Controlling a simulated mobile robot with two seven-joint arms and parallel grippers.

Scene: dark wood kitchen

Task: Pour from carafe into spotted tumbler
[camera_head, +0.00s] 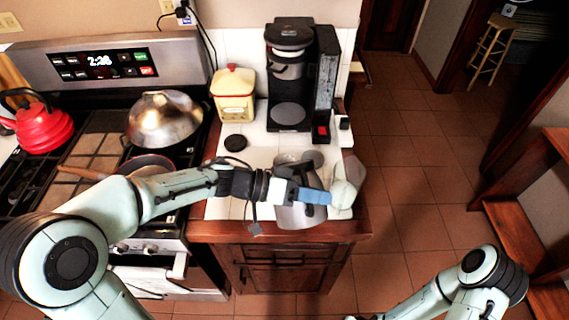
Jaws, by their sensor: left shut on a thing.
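My left gripper (314,196) reaches in from the left over the counter, its blue finger pad showing. It is shut on a grey, shiny vessel, which looks like the carafe (295,214), near the counter's front edge. The gripper hides part of the vessel, and I cannot tell how far it is tilted. A pale, whitish object (347,184) is just right of the fingertips; whether it is the spotted tumbler is unclear, as no spots can be made out. My right arm is at the lower right, with its gripper out of view.
A black coffee maker (290,75) stands at the back of the white-tiled counter (262,157). A yellow canister (234,95) with a red lid and a black disc (235,143) are left of it. The stove, with a red kettle (40,125) and a metal dome (165,118), is at left.

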